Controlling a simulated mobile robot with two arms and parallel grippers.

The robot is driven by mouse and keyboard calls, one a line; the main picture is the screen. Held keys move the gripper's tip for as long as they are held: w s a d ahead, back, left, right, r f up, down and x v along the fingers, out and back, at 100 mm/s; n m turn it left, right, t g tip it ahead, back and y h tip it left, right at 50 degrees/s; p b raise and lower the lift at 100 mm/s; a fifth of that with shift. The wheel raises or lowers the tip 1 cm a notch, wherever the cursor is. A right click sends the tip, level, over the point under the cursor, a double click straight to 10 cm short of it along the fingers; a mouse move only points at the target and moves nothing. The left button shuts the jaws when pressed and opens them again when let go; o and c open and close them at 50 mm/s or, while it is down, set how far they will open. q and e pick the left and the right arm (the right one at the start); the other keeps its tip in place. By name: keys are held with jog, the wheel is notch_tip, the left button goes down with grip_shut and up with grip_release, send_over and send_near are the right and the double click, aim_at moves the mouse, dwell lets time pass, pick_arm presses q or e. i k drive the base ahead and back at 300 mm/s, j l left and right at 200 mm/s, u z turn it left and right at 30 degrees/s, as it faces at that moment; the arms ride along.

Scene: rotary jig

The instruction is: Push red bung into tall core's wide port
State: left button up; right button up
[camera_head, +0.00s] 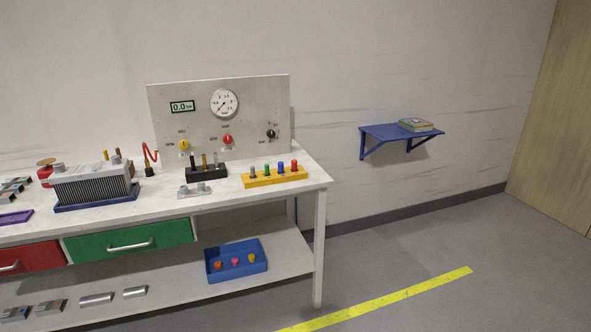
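A red bung (294,165) stands upright at the right end of a yellow rack (274,180) on the workbench. Blue, green and grey bungs stand beside it in the same rack. A finned metal core (92,188), likely the tall core, sits on a dark blue base (97,205) at the left of the bench. Pale fittings show on its top, but I cannot tell which is the wide port. Neither of my grippers is in view.
A gauge panel (255,127) stands at the bench's back. A black block (206,174) with upright pins and a grey bracket (194,190) lie between core and rack. Below are a green drawer (110,236) and blue bin (213,258). Floor at right is open.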

aim_at(112, 179)
jog(key=k+j+z, duration=0.1)
jog(key=j+z, duration=0.25)
jog(key=j, duration=0.9)
jog(key=u, duration=1.2)
jog(key=z, duration=1.2)
jog(key=i+j+z, duration=0.1)
jog(key=i+j, duration=0.25)
jog(key=i, duration=0.15)
